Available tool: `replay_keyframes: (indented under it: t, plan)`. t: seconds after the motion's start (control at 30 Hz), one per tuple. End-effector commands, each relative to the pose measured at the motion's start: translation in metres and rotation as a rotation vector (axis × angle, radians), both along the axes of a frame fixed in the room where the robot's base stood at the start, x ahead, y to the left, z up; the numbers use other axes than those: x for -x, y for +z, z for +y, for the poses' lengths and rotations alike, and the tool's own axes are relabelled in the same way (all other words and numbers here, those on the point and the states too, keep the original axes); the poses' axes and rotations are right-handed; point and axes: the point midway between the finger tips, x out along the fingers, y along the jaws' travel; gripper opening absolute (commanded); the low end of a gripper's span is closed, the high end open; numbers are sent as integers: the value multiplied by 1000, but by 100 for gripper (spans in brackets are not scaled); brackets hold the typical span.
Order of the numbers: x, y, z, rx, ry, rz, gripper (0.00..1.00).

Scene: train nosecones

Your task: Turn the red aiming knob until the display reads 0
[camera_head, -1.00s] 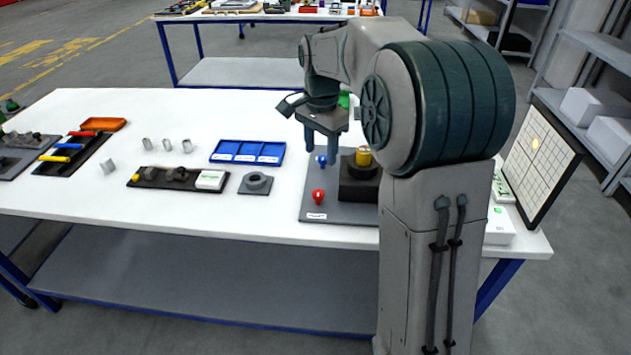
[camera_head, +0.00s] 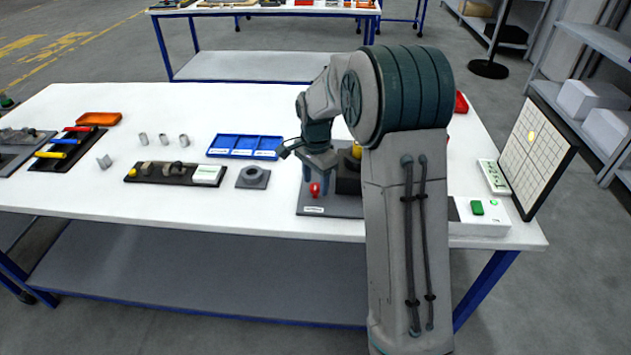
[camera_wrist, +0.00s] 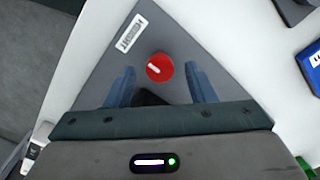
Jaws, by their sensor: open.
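The red aiming knob (camera_head: 314,189) stands near the front left corner of a grey base plate (camera_head: 340,207). In the wrist view the red knob (camera_wrist: 159,67) shows from above, with a white mark running diagonally across it. My gripper (camera_wrist: 162,80) is open, its two blue fingers apart on the left and right of the knob. In the head view my gripper (camera_head: 318,178) is just above and around the knob's place; I cannot tell whether the fingers touch it. A black block (camera_head: 347,182) with a yellow top stands behind the knob. I cannot make out a display reading 0.
A gridded board (camera_head: 537,150) with a yellow spot stands at the right end of the table. A white box with a green button (camera_head: 477,208) is before it. A blue tray (camera_head: 245,146) and a ring fixture (camera_head: 253,177) lie left of the plate.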

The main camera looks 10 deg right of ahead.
Motion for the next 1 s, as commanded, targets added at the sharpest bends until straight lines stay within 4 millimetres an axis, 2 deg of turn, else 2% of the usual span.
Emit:
replay_keyframes:
  t: [0.13, 0.4, 0.57, 1.0]
  plan:
    - [1, -8, 0, 0, 0, 1, 50]
    - [0, -9, 0, 0, 0, 0, 50]
    - [0, -9, 0, 0, 0, 0, 6]
    - [0, -9, 0, 0, 68, 0, 6]
